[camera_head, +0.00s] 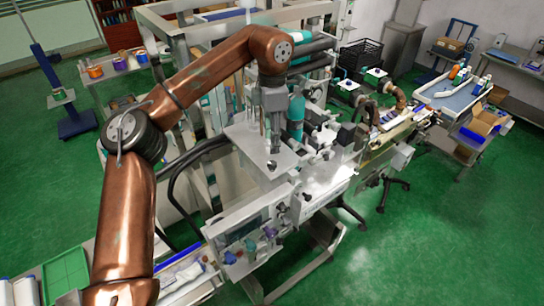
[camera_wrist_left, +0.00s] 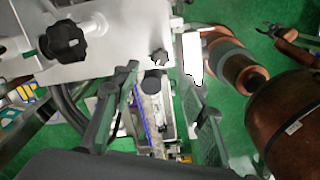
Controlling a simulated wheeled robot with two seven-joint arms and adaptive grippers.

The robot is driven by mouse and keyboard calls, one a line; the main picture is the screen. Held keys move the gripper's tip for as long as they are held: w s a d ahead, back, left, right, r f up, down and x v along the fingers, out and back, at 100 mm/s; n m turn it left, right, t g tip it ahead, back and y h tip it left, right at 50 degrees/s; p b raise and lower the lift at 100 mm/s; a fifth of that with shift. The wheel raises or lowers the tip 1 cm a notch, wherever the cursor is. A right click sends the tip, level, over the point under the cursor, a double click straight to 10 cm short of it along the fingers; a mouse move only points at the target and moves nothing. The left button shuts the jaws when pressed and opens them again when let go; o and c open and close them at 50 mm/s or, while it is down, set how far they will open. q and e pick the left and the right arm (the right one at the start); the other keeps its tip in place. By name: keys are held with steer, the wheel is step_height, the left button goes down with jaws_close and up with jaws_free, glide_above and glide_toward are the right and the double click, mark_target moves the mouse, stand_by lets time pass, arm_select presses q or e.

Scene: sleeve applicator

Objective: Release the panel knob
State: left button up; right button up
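My left gripper (camera_head: 272,145) points down over the pale top plate of the machine in the head view. In the left wrist view its two dark fingers (camera_wrist_left: 160,75) stand wide apart, with nothing held between them. A black star-shaped knob (camera_wrist_left: 67,40) sits on the white panel (camera_wrist_left: 110,50), left of the fingers and apart from them. A smaller black knob (camera_wrist_left: 160,57) is at the panel's edge, in line with the gap between the fingers. I cannot tell which is the panel knob. A dark forked shape (camera_wrist_left: 275,32) at top right may be my right gripper; its state is unclear.
A teal cylinder (camera_head: 296,115) and black fittings stand close to the left gripper. Several coloured knobs (camera_head: 250,245) line the machine's lower front. Green floor is open at the lower right.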

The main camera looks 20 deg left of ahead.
mark_target(272, 163)
arm_select(q)
steer(key=n, duration=0.2)
steer(key=f+n, duration=0.1)
steer(key=n, duration=0.2)
step_height(272, 163, down, 6)
steer(key=p, duration=0.3)
steer(key=shift+a+f, duration=0.1)
steer(key=shift+f, duration=0.8)
steer(key=shift+c, duration=0.5)
jaws_close()
